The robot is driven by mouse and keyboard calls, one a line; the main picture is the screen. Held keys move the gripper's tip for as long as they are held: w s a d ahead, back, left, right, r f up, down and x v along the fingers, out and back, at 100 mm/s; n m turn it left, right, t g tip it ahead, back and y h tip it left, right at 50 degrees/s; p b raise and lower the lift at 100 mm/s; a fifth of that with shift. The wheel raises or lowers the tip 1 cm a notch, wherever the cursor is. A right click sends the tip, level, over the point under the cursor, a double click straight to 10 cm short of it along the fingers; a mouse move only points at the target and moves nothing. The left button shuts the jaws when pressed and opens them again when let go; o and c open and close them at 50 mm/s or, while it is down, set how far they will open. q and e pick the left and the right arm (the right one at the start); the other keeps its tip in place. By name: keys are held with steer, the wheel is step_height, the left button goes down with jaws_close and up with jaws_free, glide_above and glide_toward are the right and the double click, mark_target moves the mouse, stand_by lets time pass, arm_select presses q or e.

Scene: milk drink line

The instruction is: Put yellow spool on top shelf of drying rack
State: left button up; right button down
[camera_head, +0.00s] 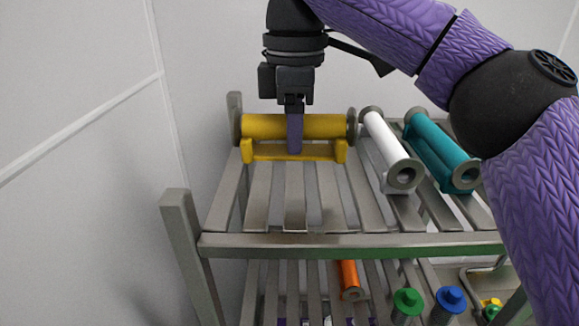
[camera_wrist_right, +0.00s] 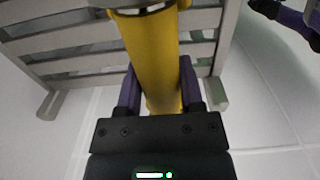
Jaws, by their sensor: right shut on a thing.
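The yellow spool (camera_head: 250,127) lies sideways at the back left of the drying rack's top shelf (camera_head: 265,192), with grey end flanges and a yellow cradle (camera_head: 265,153) under it. My right gripper (camera_head: 294,148) comes down from above and is shut on the spool's middle. In the right wrist view the spool (camera_wrist_right: 150,50) runs between the purple fingers of the gripper (camera_wrist_right: 158,90). I cannot tell whether the spool's full weight rests on the shelf. My left gripper does not show in the head view.
A white spool (camera_head: 388,147) and a teal spool (camera_head: 440,148) lie to the right on the top shelf. The front slats are bare. On the level below are an orange spool (camera_head: 348,275), a green one (camera_head: 407,303) and a blue one (camera_head: 450,301). A corner post (camera_head: 178,225) stands front left.

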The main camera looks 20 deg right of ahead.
mark_target(295, 191)
step_height(295, 191, down, 6)
steer(key=shift+r, duration=0.1)
steer(key=shift+s, duration=0.2)
steer(key=shift+c, duration=1.1)
jaws_free()
steer(key=shift+w, duration=0.15)
steer(key=shift+r, duration=0.1)
step_height(295, 191, up, 10)
steer(key=shift+r, duration=1)
